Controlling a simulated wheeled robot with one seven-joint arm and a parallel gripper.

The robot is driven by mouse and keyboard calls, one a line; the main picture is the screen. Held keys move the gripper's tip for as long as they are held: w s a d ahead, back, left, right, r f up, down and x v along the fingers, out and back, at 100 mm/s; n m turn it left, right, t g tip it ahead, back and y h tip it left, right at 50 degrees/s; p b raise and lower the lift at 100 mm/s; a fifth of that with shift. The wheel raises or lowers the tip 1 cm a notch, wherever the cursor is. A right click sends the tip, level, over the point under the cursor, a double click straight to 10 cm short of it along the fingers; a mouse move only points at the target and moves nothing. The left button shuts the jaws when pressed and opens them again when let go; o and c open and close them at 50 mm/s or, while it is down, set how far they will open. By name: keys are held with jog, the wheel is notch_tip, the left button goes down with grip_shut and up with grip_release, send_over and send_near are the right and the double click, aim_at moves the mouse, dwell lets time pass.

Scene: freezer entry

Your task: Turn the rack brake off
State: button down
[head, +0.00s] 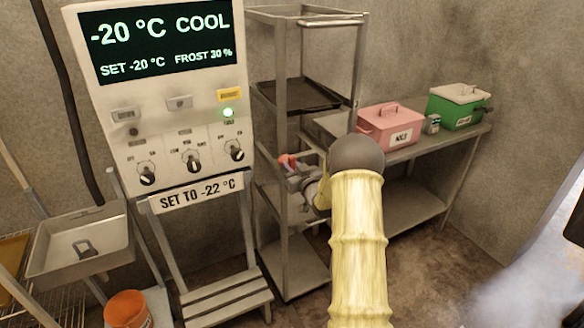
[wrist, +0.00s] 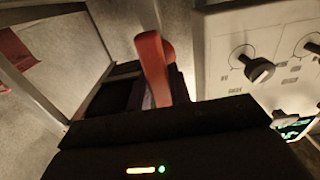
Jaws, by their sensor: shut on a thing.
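The rack (head: 283,150) is a grey metal frame with shelves, standing right of the control panel. Its brake handle (head: 287,161) is small and red, at about mid-height on the rack's left side. In the wrist view the red handle (wrist: 152,68) stands up from between the dark jaws. My gripper (head: 297,166) is at the handle and shut on it. My yellow-sleeved arm hides part of the rack's right side and shelves. The brake's markings are not visible.
The control panel (head: 187,130) stands close on the left; its knobs also show in the wrist view (wrist: 258,70). A dark tray (head: 300,94) lies on the rack. A pink box (head: 390,126) and a green box (head: 458,107) stand on the table behind. An orange bucket (head: 127,310) is at lower left.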

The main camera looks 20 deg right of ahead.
jog(key=shift+f+b, duration=0.1)
jog(key=shift+b, duration=0.3)
jog(key=n+b, duration=0.1)
jog(key=b, duration=0.1)
jog(key=n+b, duration=0.2)
jog(key=b, duration=0.1)
jog(key=shift+a+f, duration=0.15)
jog(key=shift+f, duration=0.1)
jog(key=n+b, duration=0.5)
jog(key=b, duration=0.2)
jog(key=shift+a+f, duration=0.1)
jog(key=shift+a, duration=0.05)
jog(key=n+b, duration=0.4)
jog(key=b, duration=0.2)
jog(key=shift+a+f, duration=0.1)
jog(key=shift+a, duration=0.05)
jog(key=n+b, duration=0.2)
jog(key=shift+n+b, duration=0.3)
jog(key=shift+b, duration=0.1)
jog(key=shift+n+b, duration=0.6)
jog(key=shift+b, duration=0.05)
